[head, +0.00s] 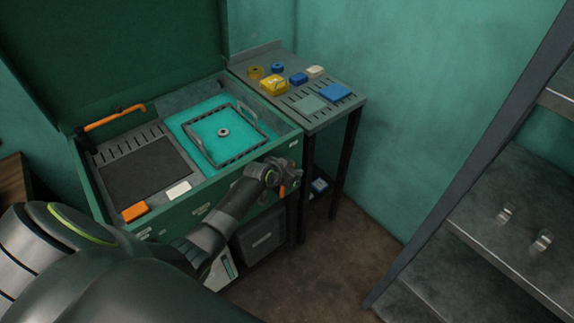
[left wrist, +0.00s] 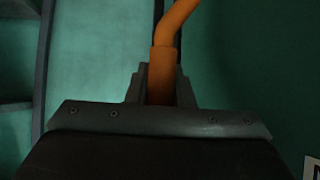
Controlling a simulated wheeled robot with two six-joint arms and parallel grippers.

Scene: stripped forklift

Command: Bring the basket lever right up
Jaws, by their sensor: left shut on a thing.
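The orange basket lever (head: 283,190) shows as a small orange piece at the front right of the green washer (head: 215,211), mostly hidden by my left gripper (head: 282,176). In the left wrist view the orange lever (left wrist: 163,68) runs between the jaws of my left gripper (left wrist: 160,92) and bends at its upper end. The jaws are shut on it. The wire basket (head: 204,159) sits in the teal liquid of the washer's basin, with a small ring-shaped part in it. My right gripper is not in view.
A side table (head: 318,122) right of the washer holds yellow, blue and white items. An orange handle (head: 115,117) lies at the basin's back left. A grey shelf unit (head: 500,239) stands at the right. The floor between (head: 325,268) is clear.

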